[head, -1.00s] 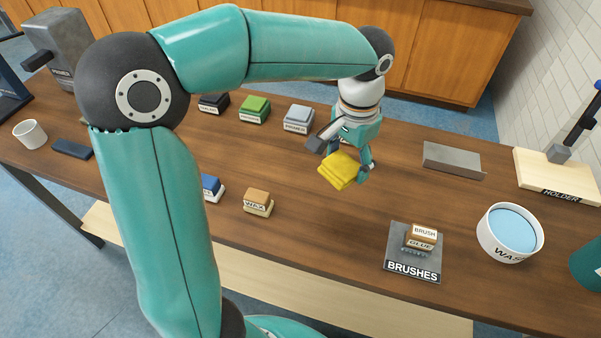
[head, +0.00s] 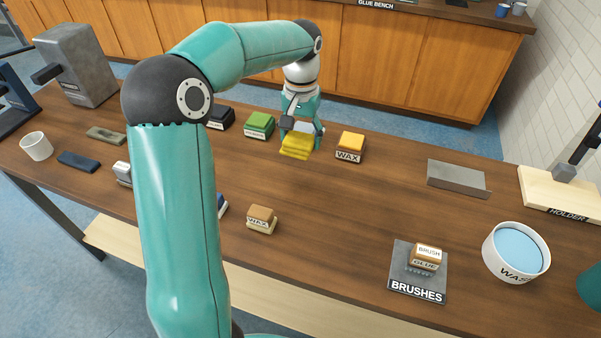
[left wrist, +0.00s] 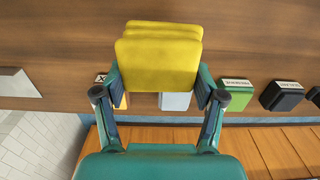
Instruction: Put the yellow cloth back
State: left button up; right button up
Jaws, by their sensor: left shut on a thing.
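The folded yellow cloth (head: 296,147) is between the fingers of my left gripper (head: 302,131), which is shut on it. In the left wrist view the yellow cloth (left wrist: 160,62) shows in front of both fingers. It is over the far part of the bench, between a green block (head: 259,124) and a yellow block labelled WAX (head: 350,146). I cannot tell if it touches the bench. A pale grey block (left wrist: 175,101) shows partly below the cloth in the wrist view; my gripper hides it in the head view. My right gripper is not in view.
A dark block (head: 221,117) stands left of the green one. A tan WAX block (head: 262,219), a BRUSHES mat (head: 405,287) with a brush, a wash bowl (head: 516,252) and a grey tray-like block (head: 458,178) stand nearer or right. The bench middle is clear.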

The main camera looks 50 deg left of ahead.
aim_at(301, 179)
pick_arm(q)
notch_tip(301, 179, down, 12)
jog(key=shift+f+p, duration=0.1)
jog(key=shift+p, duration=0.4)
jog(key=shift+f, duration=0.15)
jog(key=o, duration=1.1)
notch_tip(301, 179, up, 12)
jog(key=shift+r+b, duration=0.25)
jog(key=shift+b, duration=0.2)
jog(key=shift+f, duration=0.1)
